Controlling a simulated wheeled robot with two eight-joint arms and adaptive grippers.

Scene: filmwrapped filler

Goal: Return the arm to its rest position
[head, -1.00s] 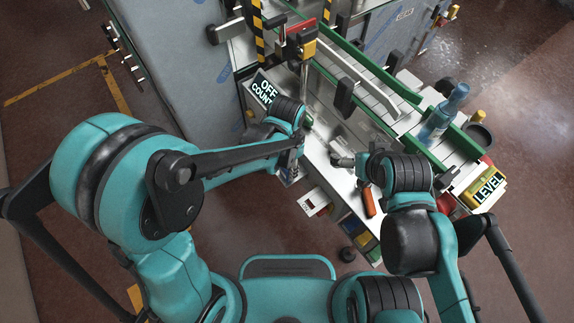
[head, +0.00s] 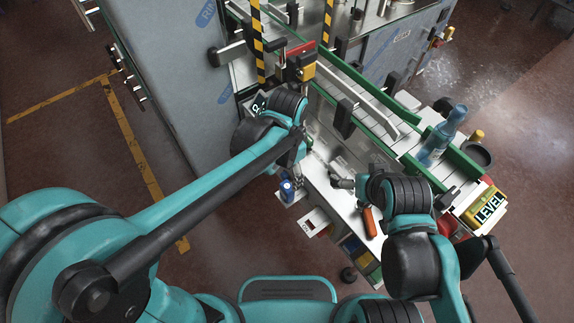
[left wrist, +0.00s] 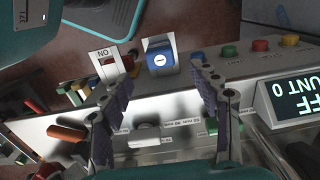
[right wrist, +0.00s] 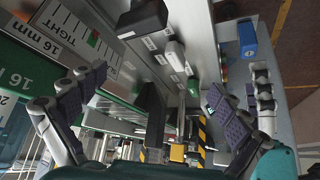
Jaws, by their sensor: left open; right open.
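My left arm, teal and black, reaches from the lower left of the head view to the machine's front panel. Its wrist hides most of the left gripper there. No contact is visible. My right gripper (head: 343,182) sits over the panel's right part in the head view, partly hidden by its own wrist. In the right wrist view the right gripper (right wrist: 160,82) is open with nothing between its fingers.
A conveyor with green rails (head: 380,135) runs behind the grippers, with a blue bottle (head: 443,137) on its right end. An orange handle (head: 369,221) lies near the right wrist. Open floor shows at left.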

